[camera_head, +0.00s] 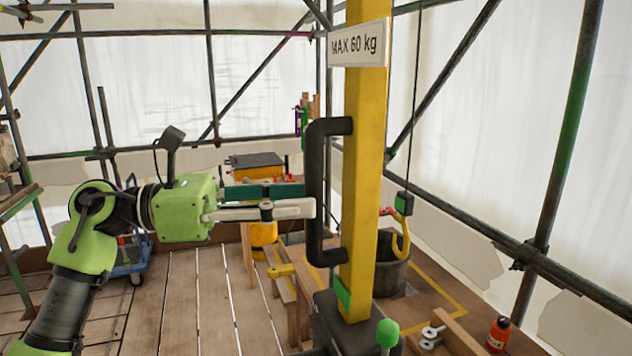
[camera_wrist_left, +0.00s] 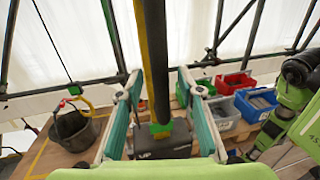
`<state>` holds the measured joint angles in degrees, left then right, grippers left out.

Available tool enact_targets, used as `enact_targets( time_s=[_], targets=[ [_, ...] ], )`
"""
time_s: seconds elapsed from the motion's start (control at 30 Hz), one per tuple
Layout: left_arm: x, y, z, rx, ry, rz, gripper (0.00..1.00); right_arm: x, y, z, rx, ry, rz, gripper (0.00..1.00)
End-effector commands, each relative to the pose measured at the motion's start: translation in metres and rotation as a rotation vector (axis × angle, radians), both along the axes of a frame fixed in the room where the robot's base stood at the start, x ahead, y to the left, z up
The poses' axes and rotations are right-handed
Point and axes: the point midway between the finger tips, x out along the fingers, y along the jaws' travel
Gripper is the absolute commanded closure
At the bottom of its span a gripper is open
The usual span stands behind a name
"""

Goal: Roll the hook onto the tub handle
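The yellow hook (camera_head: 401,240) hangs on a thin cable below a dark and green block, in front of or over the dark tub (camera_head: 388,279) behind the post. A small red piece shows beside the block; I cannot tell whether it is part of the tub handle. In the left wrist view the hook (camera_wrist_left: 84,99) is above the tub (camera_wrist_left: 72,132). My left gripper (camera_head: 312,200) is at the black upright bar (camera_head: 316,170) on the yellow post. Its two fingers are apart, and the bar (camera_wrist_left: 157,60) stands between them. My right gripper does not show.
The yellow post (camera_head: 362,160) carries a "MAX 60 kg" sign (camera_head: 358,45) and stands between my left gripper and the tub. Wooden boards and an orange bottle (camera_head: 499,334) are at the lower right. Red, green and blue bins (camera_wrist_left: 235,82) stand beyond.

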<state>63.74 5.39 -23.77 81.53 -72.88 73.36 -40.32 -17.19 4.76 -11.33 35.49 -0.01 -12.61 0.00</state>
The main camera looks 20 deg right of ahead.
Motion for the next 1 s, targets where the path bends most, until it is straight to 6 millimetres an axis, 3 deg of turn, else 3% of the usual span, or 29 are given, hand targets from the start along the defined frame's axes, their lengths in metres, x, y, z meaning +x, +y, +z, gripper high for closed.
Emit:
enact_targets(
  time_s=[0.2, 0.6, 0.73, 1.0],
  targets=[
    [-0.005, -0.028, 0.002, -0.001, 0.001, -0.001, 0.66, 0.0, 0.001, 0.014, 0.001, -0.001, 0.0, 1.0],
    [-0.006, -0.035, 0.0, 0.0, 0.0, 0.0, 0.66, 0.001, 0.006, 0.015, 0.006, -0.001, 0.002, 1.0],
    [-0.006, -0.035, 0.0, 0.0, 0.0, 0.0, 0.99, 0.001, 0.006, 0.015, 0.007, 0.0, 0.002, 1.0],
    [-0.001, -0.035, -0.002, 0.0, 0.0, 0.001, 1.0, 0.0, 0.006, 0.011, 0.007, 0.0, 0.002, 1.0]
  ],
)
